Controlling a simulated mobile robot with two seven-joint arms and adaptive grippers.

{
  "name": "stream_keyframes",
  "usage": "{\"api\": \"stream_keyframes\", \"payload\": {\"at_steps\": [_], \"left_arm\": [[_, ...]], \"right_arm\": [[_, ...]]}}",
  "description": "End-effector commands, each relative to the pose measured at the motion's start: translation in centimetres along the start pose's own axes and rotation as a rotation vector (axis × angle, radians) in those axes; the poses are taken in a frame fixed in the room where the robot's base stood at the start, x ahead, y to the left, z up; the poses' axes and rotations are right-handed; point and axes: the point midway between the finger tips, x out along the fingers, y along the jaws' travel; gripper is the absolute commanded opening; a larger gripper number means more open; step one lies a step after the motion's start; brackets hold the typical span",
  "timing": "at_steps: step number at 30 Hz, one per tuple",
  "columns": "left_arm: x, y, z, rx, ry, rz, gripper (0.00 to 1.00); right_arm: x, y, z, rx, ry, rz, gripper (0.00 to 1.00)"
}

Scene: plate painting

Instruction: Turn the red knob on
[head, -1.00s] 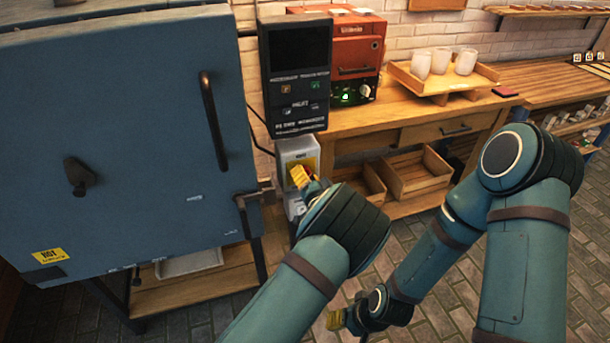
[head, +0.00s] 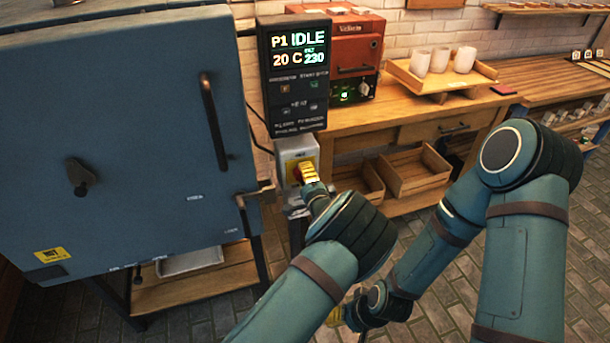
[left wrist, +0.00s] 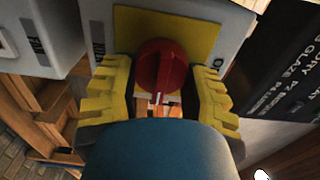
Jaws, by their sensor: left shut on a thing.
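The red knob (left wrist: 160,65) sits on a yellow plate (left wrist: 195,25) on a grey switch box, seen close in the left wrist view. My left gripper (left wrist: 160,85) has its yellow fingers on both sides of the knob and is shut on it. In the head view my left gripper (head: 306,172) is at the switch box (head: 291,150) and hides the knob. The control panel (head: 294,75) above it is lit and reads P1 IDLE, 20 C and 230. My right gripper (head: 340,316) is low at the bottom centre; its finger opening is not clear.
A large blue kiln (head: 130,150) with a dark handle stands at the left. A wooden bench (head: 370,118) at the right holds a red oven (head: 350,48) and a tray (head: 440,88) with white cups. Open wooden boxes (head: 415,172) lie below.

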Motion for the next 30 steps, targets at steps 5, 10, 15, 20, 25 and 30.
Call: {"api": "stream_keyframes", "payload": {"at_steps": [5, 10, 15, 20, 25, 30], "left_arm": [[0.13, -0.25, -0.02, 0.021, 0.0, -0.005, 0.12], [0.13, -0.25, -0.03, 0.026, 0.0, -0.006, 0.12], [0.13, -0.26, -0.03, 0.025, 0.001, -0.006, 0.12], [0.1, -0.23, -0.03, 0.024, 0.001, -0.005, 0.83], [0.06, -0.12, -0.02, 0.024, 0.0, -0.003, 0.83], [-0.17, -0.06, -0.03, 0.025, 0.001, -0.001, 0.83]], "right_arm": [[-0.04, -0.01, 0.01, 0.0, 0.0, 0.0, 0.47], [-0.04, -0.01, 0.01, 0.0, 0.0, 0.0, 0.47], [-0.04, -0.01, 0.0, 0.0, 0.0, 0.0, 0.47], [-0.04, -0.01, 0.0, 0.0, 0.0, 0.0, 0.47], [-0.03, -0.01, 0.0, 0.0, 0.0, 0.0, 0.47], [-0.03, -0.02, -0.01, 0.0, 0.0, 0.0, 0.47]]}}
